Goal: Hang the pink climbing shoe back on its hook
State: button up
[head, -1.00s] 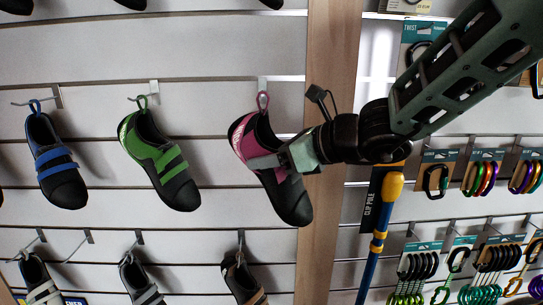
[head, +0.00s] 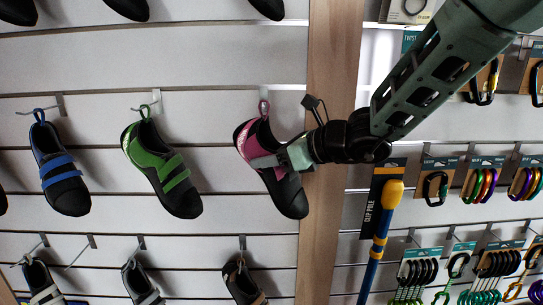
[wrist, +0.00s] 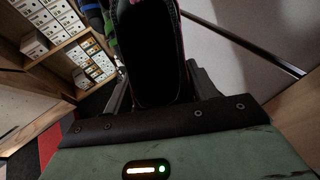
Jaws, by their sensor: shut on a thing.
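The pink and black climbing shoe (head: 287,192) hangs toe down in the head view, its pink pull loop (head: 264,107) at the top. My gripper (head: 268,162) is shut on the shoe's side, coming from the right. The loop is in front of the shoe's hook (head: 266,89) on the slatwall; I cannot tell whether the loop is around the hook or only in front of it. In the wrist view the dark shoe opening (wrist: 148,50) fills the space between the fingers.
A green shoe (head: 163,167) and a blue shoe (head: 60,170) hang to the left. A brown shoe (head: 242,284) hangs below. A wooden upright (head: 330,110) stands just right of the pink shoe, with a clip pole (head: 381,235) and carabiners (head: 480,184) beyond it.

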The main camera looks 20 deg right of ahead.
jog(key=shift+w+d+p, duration=0.3)
jog(key=shift+w+p, duration=0.1)
jog(key=shift+w, duration=0.45)
jog(key=shift+w+d+p, duration=0.25)
jog(key=shift+w+p, duration=0.15)
jog(key=shift+w, duration=0.4)
jog(key=shift+w+d+f+b, duration=0.25)
jog(key=shift+w+f+b, duration=0.45)
jog(key=shift+b, duration=0.3)
jog(key=o, duration=1.3)
jog(key=shift+c, duration=0.2)
